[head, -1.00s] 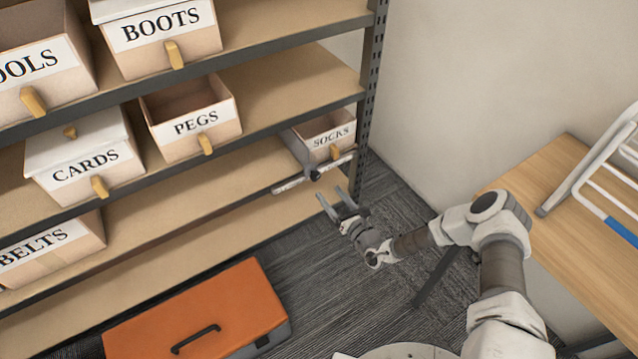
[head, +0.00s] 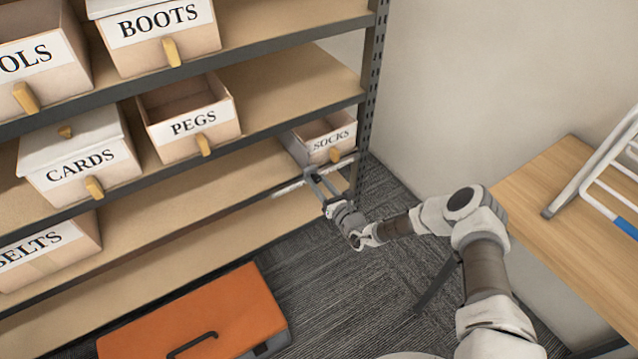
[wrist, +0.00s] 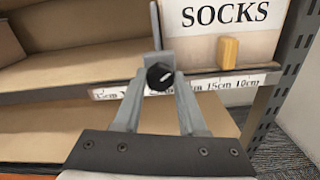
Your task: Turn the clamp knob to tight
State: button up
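The clamp (wrist: 155,30) is a grey metal piece at the shelf's front edge, just left of the SOCKS box. Its round black knob (wrist: 160,76) faces the wrist camera and carries a slanted white mark, running from lower left to upper right. My gripper (head: 316,174) is at the shelf edge in the head view, where its fingers hide most of the clamp. In the wrist view the two grey fingers of my gripper (wrist: 159,82) stand apart, one on each side of the knob. Narrow gaps seem to show; firm contact cannot be seen.
The SOCKS box (head: 325,140) stands right behind the clamp, near the shelf's upright post (head: 367,100). A ruler strip (wrist: 225,83) runs along the shelf edge. An orange case (head: 200,315) lies below at left. A wooden table (head: 560,190) with a white rack stands right.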

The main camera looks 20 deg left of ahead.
grip_shut()
jog(key=m+b, duration=0.1)
jog(key=m, duration=0.4)
jog(key=shift+d+f, duration=0.1)
jog(key=m, duration=0.4)
jog(key=m+b, duration=0.1)
jog(key=m, duration=0.5)
jog(key=shift+m+b, duration=0.3)
jog(key=shift+m, duration=0.1)
jog(key=m+b, duration=0.1)
jog(key=m, duration=0.5)
jog(key=shift+m, duration=0.3)
